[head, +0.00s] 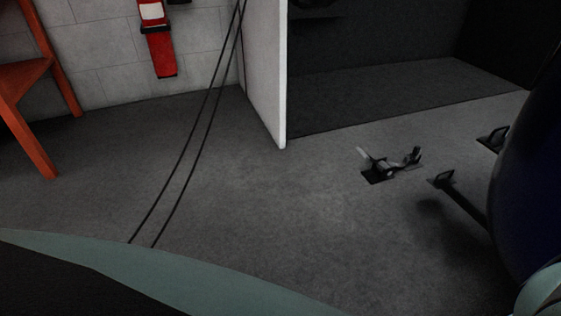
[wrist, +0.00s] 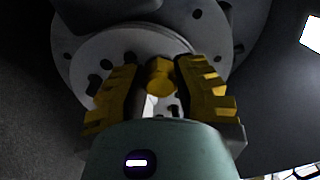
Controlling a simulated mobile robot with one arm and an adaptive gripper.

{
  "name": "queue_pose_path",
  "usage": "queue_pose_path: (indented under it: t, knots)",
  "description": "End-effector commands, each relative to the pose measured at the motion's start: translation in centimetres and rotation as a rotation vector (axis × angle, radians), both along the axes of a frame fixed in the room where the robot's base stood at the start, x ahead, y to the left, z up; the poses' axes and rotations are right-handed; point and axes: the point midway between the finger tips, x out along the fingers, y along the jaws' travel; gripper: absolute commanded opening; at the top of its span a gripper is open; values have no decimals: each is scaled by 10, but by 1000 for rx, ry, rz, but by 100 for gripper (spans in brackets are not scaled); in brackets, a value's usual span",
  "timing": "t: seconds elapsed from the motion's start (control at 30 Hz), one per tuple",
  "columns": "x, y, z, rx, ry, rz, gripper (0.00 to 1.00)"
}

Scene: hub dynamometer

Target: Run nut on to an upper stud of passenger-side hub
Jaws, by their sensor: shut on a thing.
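In the wrist view my gripper (wrist: 158,66) has two ridged yellow fingers. They are shut on a small brass-yellow piece, the nut (wrist: 161,84), held between them near the tips. Just beyond the fingertips is the hub (wrist: 130,44), a round grey metal disc with several dark holes around its face. The fingers and nut cover its lower middle, so I cannot tell whether the nut touches a stud. No stud shows clearly. Neither the hub nor my gripper can be made out in the head view.
In the head view, black floor fittings (head: 388,166) stand on the grey floor near a dark blue rounded body (head: 533,190) at right. Two dark cables (head: 197,140) hang to the floor. A white partition (head: 264,70) and an orange frame (head: 22,75) stand behind. The middle floor is clear.

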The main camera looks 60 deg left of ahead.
Motion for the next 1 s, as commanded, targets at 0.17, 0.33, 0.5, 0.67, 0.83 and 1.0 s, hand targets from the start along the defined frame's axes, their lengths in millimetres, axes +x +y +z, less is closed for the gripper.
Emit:
queue_pose_path:
  t: [0.17,0.33,0.5,0.67,0.83,1.0]
  knots:
    - [-1,0,5,260,-56,3,0]
    - [0,0,3,488,-109,1,0]
    - [0,0,1,702,-159,-2,0]
    - [-1,0,-1,857,-195,-1,0]
    - [0,1,-4,907,-206,-2,0]
    - [-1,1,-5,904,-203,-5,32]
